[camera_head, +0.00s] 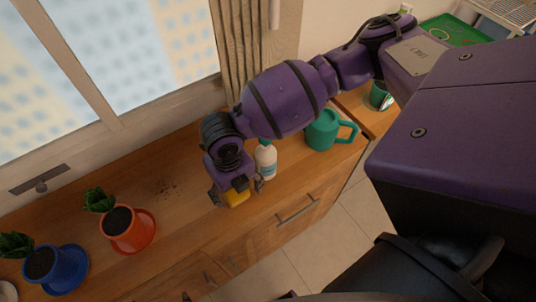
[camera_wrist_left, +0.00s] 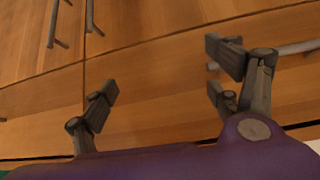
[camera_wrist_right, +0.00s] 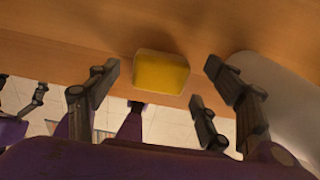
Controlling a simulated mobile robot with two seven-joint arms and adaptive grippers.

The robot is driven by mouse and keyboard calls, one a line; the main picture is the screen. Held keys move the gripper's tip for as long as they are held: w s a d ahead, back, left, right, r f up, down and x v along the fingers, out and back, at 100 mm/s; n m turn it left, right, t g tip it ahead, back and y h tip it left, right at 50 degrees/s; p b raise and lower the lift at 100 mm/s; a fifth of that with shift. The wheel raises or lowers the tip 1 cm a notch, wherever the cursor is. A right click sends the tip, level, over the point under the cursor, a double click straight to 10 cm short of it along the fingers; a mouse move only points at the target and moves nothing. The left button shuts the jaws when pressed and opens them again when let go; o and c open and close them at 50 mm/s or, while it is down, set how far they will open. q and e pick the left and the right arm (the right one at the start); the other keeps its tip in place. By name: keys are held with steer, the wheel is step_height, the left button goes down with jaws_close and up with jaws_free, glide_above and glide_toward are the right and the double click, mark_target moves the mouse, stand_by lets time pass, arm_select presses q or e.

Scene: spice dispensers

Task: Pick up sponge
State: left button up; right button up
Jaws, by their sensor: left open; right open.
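The yellow sponge (camera_head: 237,198) lies on the wooden counter near its front edge. In the right wrist view the sponge (camera_wrist_right: 161,72) shows ahead, between the spread fingers and apart from them. My right gripper (camera_head: 237,191) is open and points down over the sponge, with a finger on either side; it partly hides the sponge in the head view. My left gripper (camera_wrist_left: 163,83) is open and empty in front of wooden cabinet fronts in the left wrist view. I cannot make it out in the head view.
A white bottle (camera_head: 266,160) stands close to the right gripper. Red (camera_head: 128,236) and blue (camera_head: 60,270) plant pots stand to the left. Drawer handles (camera_head: 298,210) stick out below the counter.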

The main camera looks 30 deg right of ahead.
steer(key=shift+s+f, duration=0.1)
steer(key=shift+f, duration=0.75)
steer(key=shift+c, duration=0.3)
steer(key=shift+r, duration=0.1)
steer(key=c, duration=1)
